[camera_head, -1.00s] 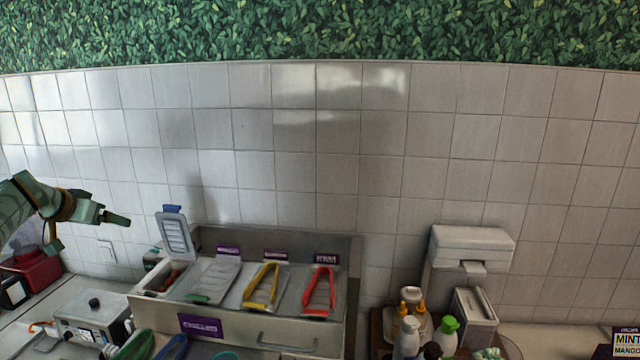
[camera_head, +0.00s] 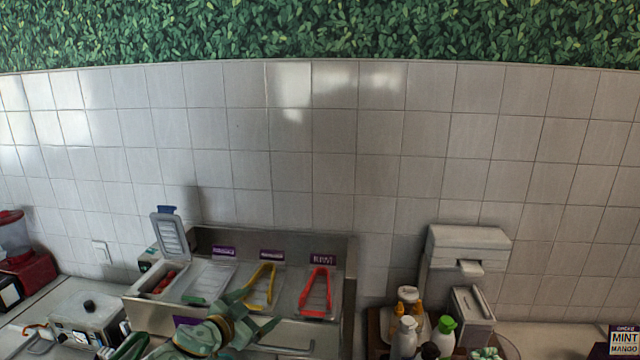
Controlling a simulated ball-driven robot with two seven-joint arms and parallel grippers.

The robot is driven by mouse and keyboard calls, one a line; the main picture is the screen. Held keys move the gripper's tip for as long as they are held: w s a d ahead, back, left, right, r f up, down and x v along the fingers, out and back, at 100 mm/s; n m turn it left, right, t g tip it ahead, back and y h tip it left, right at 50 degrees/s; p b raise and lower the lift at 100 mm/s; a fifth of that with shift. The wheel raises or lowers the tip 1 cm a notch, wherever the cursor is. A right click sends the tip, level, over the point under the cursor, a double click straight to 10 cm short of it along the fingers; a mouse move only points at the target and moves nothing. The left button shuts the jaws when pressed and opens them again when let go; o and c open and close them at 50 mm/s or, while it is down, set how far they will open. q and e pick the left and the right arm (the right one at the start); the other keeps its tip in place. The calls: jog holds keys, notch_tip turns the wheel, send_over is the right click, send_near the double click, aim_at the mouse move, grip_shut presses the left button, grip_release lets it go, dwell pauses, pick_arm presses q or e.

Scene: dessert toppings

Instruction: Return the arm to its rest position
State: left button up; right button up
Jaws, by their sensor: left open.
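My left gripper (camera_head: 262,309) is at the lower middle of the head view, in front of the steel topping station (camera_head: 346,285). Its two fingers are apart and I see nothing between them. The arm behind it comes up from the bottom edge and hides part of the station's front. The fingers overlap the lower part of the yellow tongs (camera_head: 261,285) in the picture; I cannot tell whether they touch. My right gripper is not in view.
The station has one raised lid (camera_head: 169,237) at its left and red tongs (camera_head: 316,290) on top. A metal box (camera_head: 85,313) and a red machine (camera_head: 32,270) stand left. Bottles (camera_head: 405,335) and a white dispenser (camera_head: 468,245) stand right.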

pick_arm(q)
jog(key=s+d+f+n+t+y, duration=0.2)
jog(key=s+n+y, duration=0.3)
jog(key=s, duration=1.1)
jog(key=s+a+m+g+y, duration=0.1)
jog(key=s+a+g+y, duration=0.3)
jog(key=s+a, duration=0.65)
jog(key=s+a+m+g+y, duration=0.1)
jog(key=s+a+g+y, duration=0.4)
jog(key=s, duration=1)
jog(key=s+d+f+g+h+b, duration=0.2)
jog(key=f+b, duration=0.7)
jog(key=f, duration=1.4)
jog(key=s+d+f+h+b, duration=0.25)
jog(key=f+b, duration=0.65)
jog(key=f, duration=1.5)
jog(key=s+f+n+g+h+b, duration=0.1)
jog(key=s+f+b, duration=0.5)
jog(key=s+f, duration=0.3)
jog(key=s+f+n+g+h+b, duration=0.1)
jog(key=s+f+b, duration=0.6)
jog(key=f, duration=1)
jog(key=s+a+n+g, duration=0.1)
jog(key=s, duration=0.1)
jog(key=shift+s+f, duration=0.3)
jog(key=shift+s, duration=0.05)
